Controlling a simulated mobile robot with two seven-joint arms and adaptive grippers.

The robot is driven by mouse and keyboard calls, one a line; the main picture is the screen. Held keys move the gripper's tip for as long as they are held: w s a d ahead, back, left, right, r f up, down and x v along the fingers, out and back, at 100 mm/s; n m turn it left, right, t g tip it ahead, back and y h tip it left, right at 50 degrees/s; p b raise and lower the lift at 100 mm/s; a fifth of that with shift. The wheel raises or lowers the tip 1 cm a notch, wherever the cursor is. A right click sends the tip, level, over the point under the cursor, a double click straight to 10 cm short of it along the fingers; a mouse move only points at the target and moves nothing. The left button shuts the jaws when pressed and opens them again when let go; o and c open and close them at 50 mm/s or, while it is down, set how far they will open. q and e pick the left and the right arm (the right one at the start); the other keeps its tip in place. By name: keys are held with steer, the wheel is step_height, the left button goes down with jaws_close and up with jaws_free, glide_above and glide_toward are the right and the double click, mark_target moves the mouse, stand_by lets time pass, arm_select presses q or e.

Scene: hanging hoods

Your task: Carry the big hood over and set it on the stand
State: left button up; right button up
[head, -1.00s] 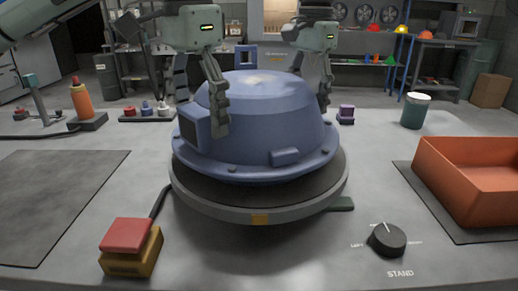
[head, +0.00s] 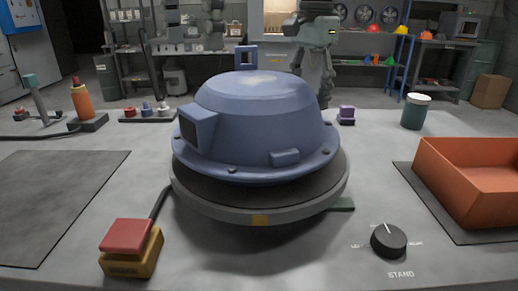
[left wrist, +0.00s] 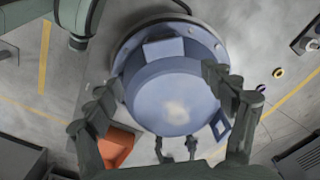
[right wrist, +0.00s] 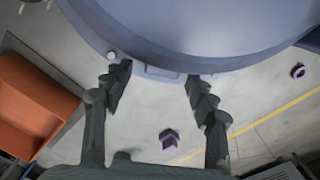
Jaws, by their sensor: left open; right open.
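The big hood (head: 265,115) is a blue dome with a flange, a dark-windowed box on its left side and a square loop behind. It sits on the round grey stand (head: 260,219), which has a yellow mark. My left gripper (head: 193,40) is open and empty, raised above and behind the hood; the left wrist view looks down on the dome (left wrist: 170,95) between its fingers. My right gripper (head: 316,82) is behind the hood, its fingertips hidden there. In the right wrist view it is open (right wrist: 158,85), its fingers either side of a tab on the hood's rim (right wrist: 162,72).
An orange bin (head: 470,185) is at right, a knob (head: 388,241) at front right. A red-topped button box (head: 131,248) stands at front left, with a dark mat (head: 60,195) beyond. A green cup (head: 416,112) and an orange bottle (head: 82,103) stand farther back.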

step_height(320, 180, up, 11)
stand_by(0.4)
steer(key=shift+o, duration=0.3)
steer(key=w+d+p, duration=0.1)
steer(key=d+p, duration=0.1)
steer(key=w+d+p, duration=0.1)
steer(key=p, duration=0.1)
steer(key=shift+w+d, duration=0.15)
steer(key=shift+d, duration=0.2)
stand_by(0.5)
